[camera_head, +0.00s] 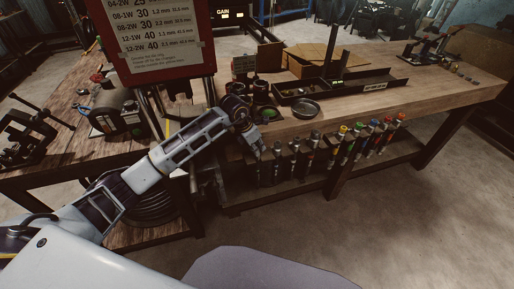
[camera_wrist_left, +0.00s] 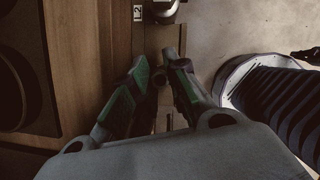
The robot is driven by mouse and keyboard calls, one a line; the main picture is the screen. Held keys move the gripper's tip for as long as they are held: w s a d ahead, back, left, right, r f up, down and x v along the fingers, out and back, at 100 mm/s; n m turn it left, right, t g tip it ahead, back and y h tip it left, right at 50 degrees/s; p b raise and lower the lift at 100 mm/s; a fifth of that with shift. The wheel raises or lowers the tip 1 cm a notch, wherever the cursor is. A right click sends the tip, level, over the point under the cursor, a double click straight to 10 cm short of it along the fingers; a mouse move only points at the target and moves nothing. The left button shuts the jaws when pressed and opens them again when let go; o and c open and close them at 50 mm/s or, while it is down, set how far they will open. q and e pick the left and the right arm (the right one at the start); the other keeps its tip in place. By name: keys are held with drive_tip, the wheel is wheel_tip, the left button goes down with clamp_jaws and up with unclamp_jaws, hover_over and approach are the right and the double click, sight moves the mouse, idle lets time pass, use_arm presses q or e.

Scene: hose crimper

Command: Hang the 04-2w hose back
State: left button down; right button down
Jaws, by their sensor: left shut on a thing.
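My left gripper (camera_head: 257,150) is low at the front edge of the workbench, by the left end of a row of hoses (camera_head: 345,146) hanging under that edge. In the left wrist view, the green-padded fingers of my left gripper (camera_wrist_left: 165,75) are close together. The gripper is shut on a thin dark piece, apparently a hose, mostly hidden by the fingers. I cannot read which size it is. A dark hose with a pale end (camera_wrist_left: 165,9) shows beyond the fingertips, beside a small label (camera_wrist_left: 137,13). My right gripper is in neither view.
The workbench (camera_head: 440,92) carries a long black tray (camera_head: 375,82), a round dish (camera_head: 306,109) and cardboard boxes (camera_head: 312,60). A red-framed size chart (camera_head: 155,35) stands at the left. A wooden table (camera_head: 62,160) with tools is further left. The floor at the right front is clear.

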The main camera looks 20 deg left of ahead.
use_arm(q)
drive_tip(key=c, duration=1.3)
unclamp_jaws()
drive_tip(key=shift+v, duration=6.05)
drive_tip(key=shift+s+f, duration=0.1)
